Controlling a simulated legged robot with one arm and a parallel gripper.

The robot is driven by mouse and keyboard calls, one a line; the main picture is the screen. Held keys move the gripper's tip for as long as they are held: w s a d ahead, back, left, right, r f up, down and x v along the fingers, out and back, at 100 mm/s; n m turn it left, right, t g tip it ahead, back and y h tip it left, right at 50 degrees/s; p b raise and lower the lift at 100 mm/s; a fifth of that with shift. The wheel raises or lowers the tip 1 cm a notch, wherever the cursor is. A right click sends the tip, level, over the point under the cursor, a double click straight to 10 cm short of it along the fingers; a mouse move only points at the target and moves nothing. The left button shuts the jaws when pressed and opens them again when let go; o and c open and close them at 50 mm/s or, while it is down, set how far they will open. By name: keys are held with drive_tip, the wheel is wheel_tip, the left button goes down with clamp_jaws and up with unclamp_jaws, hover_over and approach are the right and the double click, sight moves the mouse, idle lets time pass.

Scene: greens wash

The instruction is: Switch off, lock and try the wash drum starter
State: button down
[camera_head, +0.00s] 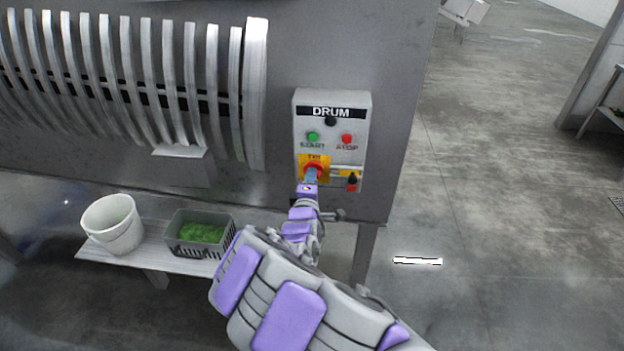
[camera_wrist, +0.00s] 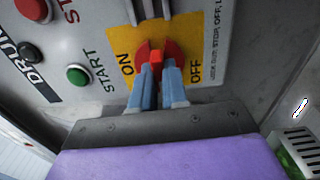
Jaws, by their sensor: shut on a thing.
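The grey drum starter box (camera_head: 362,105) is on the machine's front, labelled DRUM. Its red rotary switch (camera_head: 313,167) sits on a yellow plate (camera_head: 323,160), low on the left. My gripper (camera_wrist: 158,72) is shut on the red switch handle (camera_wrist: 156,58), one blue finger on each side. In the wrist view the handle lies between the words ON and OFF; which one it is set to I cannot tell. A small red and black item (camera_head: 352,182), perhaps a padlock, is at the box's lower right. The green START button (camera_head: 312,136) and red STOP button (camera_head: 347,139) are above.
A low bench (camera_head: 150,254) under the machine holds a white bucket (camera_head: 113,224) and a grey crate (camera_head: 187,241) of greens. The slatted drum (camera_head: 253,90) is left of the box. The wet concrete floor (camera_head: 500,180) to the right is mostly clear.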

drive_tip(key=shift+a+f, duration=0.1)
drive_tip(key=shift+f, duration=0.1)
drive_tip(key=c, duration=1.5)
unclamp_jaws()
drive_tip(key=o, duration=0.4)
drive_tip(key=shift+a, duration=0.3)
drive_tip(key=shift+c, duration=0.2)
drive_tip(key=shift+s+d, duration=0.15)
drive_tip(key=shift+d, duration=0.05)
drive_tip(key=s+a+p, duration=0.1)
drive_tip(key=s+p, duration=0.3)
drive_tip(key=s, duration=0.7)
drive_tip(key=shift+s+r, duration=0.15)
drive_tip(key=shift+s, duration=0.25)
